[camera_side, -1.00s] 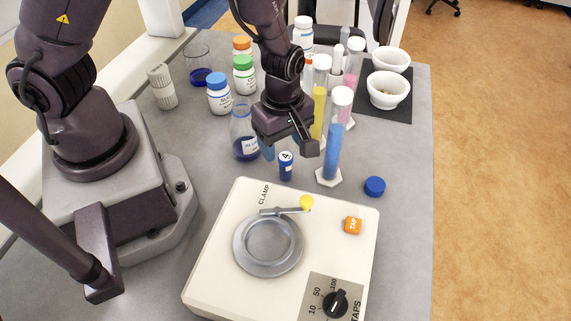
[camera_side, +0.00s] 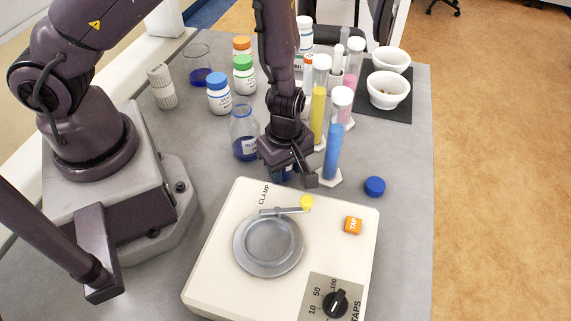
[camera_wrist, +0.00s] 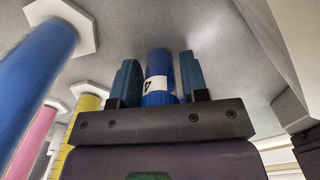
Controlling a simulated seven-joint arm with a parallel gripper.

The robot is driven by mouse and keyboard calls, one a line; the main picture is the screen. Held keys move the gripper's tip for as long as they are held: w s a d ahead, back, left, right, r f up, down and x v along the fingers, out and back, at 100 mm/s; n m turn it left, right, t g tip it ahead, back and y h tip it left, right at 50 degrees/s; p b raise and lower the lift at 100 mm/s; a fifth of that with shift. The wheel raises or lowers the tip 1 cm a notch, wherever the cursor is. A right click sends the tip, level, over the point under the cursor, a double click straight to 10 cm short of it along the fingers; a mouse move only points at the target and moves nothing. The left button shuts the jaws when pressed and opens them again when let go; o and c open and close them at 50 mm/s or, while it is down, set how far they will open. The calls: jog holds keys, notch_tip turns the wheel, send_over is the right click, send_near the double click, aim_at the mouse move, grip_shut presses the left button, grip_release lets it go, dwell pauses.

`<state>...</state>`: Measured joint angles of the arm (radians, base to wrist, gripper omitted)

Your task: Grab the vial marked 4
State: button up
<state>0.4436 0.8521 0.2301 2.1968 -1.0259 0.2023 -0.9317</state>
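The vial marked 4 (camera_wrist: 157,78) is small and blue with a white label; it shows between my two fingers in the wrist view. My gripper (camera_wrist: 160,82) is open around it. A narrow gap shows between the vial and the right finger, and the left finger is close beside the vial. In the side view my gripper (camera_side: 290,174) is low over the grey table behind the white clamp machine and hides most of the vial.
Tall cylinders with blue (camera_side: 332,152) and yellow (camera_side: 318,112) liquid stand close to the right of my gripper. A flask (camera_side: 243,128) stands to its left. The white machine (camera_side: 215,270) is in front. A blue cap (camera_side: 375,186) lies on the table at right.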

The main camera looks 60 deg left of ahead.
jog(key=c, duration=0.5)
jog(key=shift+r, duration=0.1)
